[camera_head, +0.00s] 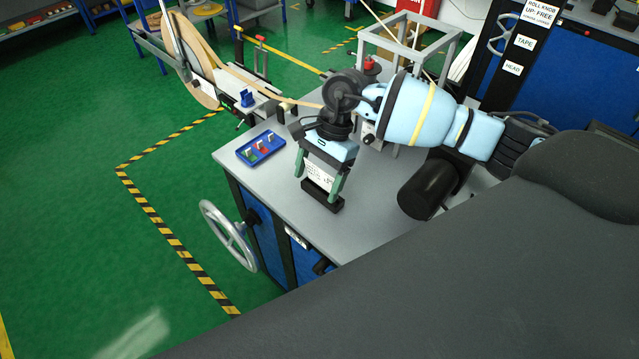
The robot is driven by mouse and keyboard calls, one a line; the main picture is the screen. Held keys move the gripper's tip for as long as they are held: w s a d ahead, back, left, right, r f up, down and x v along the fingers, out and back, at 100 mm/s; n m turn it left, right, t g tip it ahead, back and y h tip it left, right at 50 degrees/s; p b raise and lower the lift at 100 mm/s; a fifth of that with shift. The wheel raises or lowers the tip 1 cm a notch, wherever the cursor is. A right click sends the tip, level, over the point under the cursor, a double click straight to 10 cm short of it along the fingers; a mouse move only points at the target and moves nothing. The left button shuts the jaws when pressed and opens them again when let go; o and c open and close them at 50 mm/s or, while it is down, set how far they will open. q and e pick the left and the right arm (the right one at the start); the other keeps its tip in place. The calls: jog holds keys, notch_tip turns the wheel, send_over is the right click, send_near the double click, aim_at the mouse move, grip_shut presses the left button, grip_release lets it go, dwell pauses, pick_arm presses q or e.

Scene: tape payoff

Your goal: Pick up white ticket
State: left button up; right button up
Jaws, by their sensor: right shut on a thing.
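The white ticket (318,173), with small dark print, stands upright at a black block (322,198) on the grey bench top. My right gripper (319,181) comes down from above, with one green finger at each side of the ticket. It is shut on the ticket. The ticket's upper edge is hidden under the gripper body. The ticket's lower edge meets the block, and I cannot tell whether it sits in a slot. My left gripper is not in view.
A blue tray (250,155) with small coloured pieces lies left of the gripper. A grey frame (452,37) stands behind my right arm. A handwheel (215,235) juts from the bench's left side. A tape reel (188,62) stands at the back left. The front bench top is clear.

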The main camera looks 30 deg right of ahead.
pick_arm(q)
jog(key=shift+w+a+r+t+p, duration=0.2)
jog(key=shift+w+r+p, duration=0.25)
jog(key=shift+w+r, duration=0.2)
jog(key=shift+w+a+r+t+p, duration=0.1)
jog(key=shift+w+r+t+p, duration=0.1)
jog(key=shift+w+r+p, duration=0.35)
pick_arm(e)
jog(key=s+d+r, duration=0.2)
jog(key=s, duration=1.4)
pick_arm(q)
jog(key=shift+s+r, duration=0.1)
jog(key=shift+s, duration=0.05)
